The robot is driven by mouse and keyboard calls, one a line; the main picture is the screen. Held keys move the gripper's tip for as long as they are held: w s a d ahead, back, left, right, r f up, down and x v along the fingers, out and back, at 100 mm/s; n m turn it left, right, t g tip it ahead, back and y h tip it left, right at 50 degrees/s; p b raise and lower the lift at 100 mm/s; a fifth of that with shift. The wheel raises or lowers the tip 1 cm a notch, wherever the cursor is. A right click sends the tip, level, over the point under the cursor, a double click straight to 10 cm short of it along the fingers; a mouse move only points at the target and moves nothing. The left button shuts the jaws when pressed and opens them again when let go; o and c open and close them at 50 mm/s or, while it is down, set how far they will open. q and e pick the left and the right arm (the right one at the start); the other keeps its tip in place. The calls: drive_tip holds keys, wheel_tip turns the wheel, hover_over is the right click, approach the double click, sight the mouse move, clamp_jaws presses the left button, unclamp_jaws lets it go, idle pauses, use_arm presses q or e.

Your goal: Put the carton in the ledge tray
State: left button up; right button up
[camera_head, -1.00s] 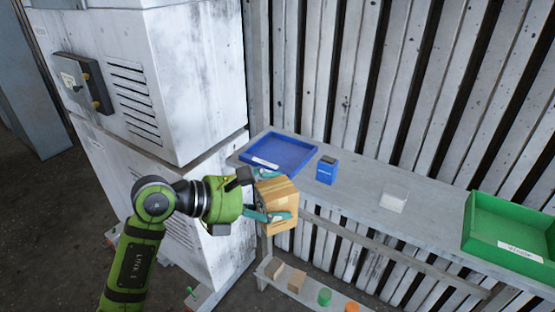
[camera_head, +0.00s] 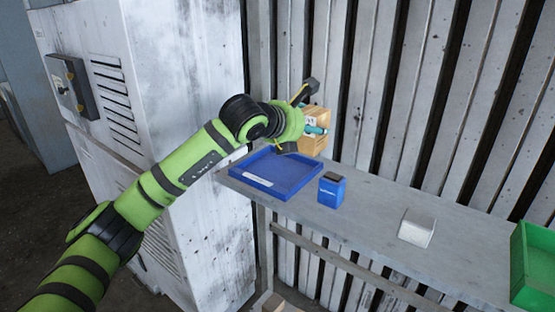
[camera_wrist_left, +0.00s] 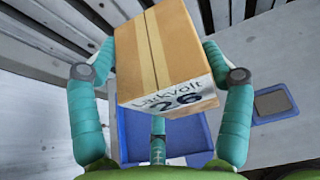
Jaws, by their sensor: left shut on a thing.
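The carton (camera_head: 314,131) is a brown cardboard box with tape along its top. In the left wrist view the carton (camera_wrist_left: 160,55) shows printed lettering and sits between the two teal fingers. My left gripper (camera_head: 312,128) is shut on it and holds it up above the back of the ledge, near the slatted wall. The blue tray (camera_head: 262,190) lies on the left end of the ledge and looks empty. In the left wrist view the tray (camera_wrist_left: 132,138) shows below and beyond the carton, partly hidden by it. My right gripper is not in view.
On the ledge (camera_head: 375,200), a small blue box (camera_head: 331,190) stands just right of the tray. A white block (camera_head: 416,228) lies farther right, and a green bin (camera_head: 535,268) stands at the right end. A white cabinet (camera_head: 190,80) stands to the left.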

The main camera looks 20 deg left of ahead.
use_arm(q)
drive_tip(key=w+a+f+p, duration=0.1)
drive_tip(key=a+f, duration=0.1)
drive_tip(key=a, duration=0.1)
drive_tip(key=w+a+f+p, duration=0.1)
drive_tip(key=a+f, duration=0.2)
drive_tip(key=w+a+f+p, duration=0.1)
drive_tip(key=a+f, duration=0.1)
drive_tip(key=f, duration=0.1)
drive_tip(key=shift+a+f, duration=0.15)
drive_tip(key=shift+a, duration=0.25)
drive_tip(key=shift+f, duration=0.55)
drive_tip(key=o, duration=0.9)
drive_tip(key=shift+s+f, duration=0.1)
drive_tip(key=shift+f, duration=0.1)
drive_tip(key=o, duration=0.4)
drive_tip(key=shift+c, duration=0.2)
drive_tip(key=shift+r, duration=0.1)
